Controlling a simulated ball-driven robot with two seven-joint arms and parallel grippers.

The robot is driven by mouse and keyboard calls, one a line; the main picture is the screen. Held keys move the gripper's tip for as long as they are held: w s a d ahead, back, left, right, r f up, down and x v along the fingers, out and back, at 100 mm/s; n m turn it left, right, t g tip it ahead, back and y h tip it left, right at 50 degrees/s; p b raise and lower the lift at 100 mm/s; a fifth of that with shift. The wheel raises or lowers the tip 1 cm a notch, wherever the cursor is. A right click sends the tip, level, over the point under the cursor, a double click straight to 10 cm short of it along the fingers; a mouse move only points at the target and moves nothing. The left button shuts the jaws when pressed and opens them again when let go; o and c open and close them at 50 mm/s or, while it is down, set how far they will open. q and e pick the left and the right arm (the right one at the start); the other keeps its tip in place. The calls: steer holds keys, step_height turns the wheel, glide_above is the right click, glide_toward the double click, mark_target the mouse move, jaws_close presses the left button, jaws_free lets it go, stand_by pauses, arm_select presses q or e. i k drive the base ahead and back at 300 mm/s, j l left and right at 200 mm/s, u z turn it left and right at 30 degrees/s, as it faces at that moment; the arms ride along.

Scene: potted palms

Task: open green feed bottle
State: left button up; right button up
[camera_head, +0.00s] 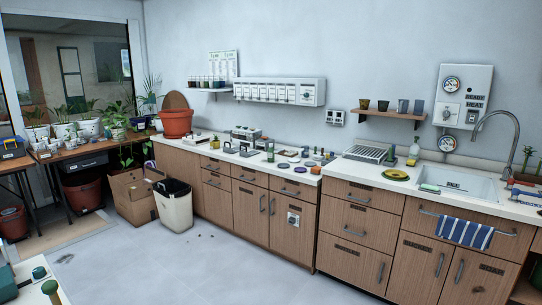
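A small upright green bottle-like object (270,151) stands on the long counter among small tools and pots. Another small green upright object (391,153) stands at the back of the counter, right of the dish rack. Both are too small to read a label or tell whether a cap is on, so I cannot tell which one is the feed bottle. Neither of my grippers is in view.
The counter (334,182) runs along the wall, with a dish rack (362,152) and sink (459,182) at right. A cream bin (174,208) and cardboard box (132,197) stand before it. A table corner with green-topped items (51,288) is at lower left. The grey floor (215,255) is mostly clear.

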mark_target(270, 151)
steer(key=i+l+z, duration=0.15)
steer(key=i, duration=0.2)
steer(key=i+l, duration=0.1)
steer(key=i, duration=0.45)
steer(key=i+l, duration=0.1)
steer(key=i, duration=0.4)
steer(key=i+j+u, duration=0.1)
steer(key=i+u, duration=0.5)
steer(key=u, duration=0.25)
steer(key=i+u, duration=0.4)
steer(key=i+j+u, duration=0.1)
steer(key=i+u, duration=0.25)
steer(key=i, duration=0.45)
steer(key=i+j+z, duration=0.1)
steer(key=i+z, duration=0.3)
steer(key=i+j+z, duration=0.2)
steer(key=z, duration=0.25)
steer(key=i+j+z, duration=0.25)
steer(key=z, duration=0.15)
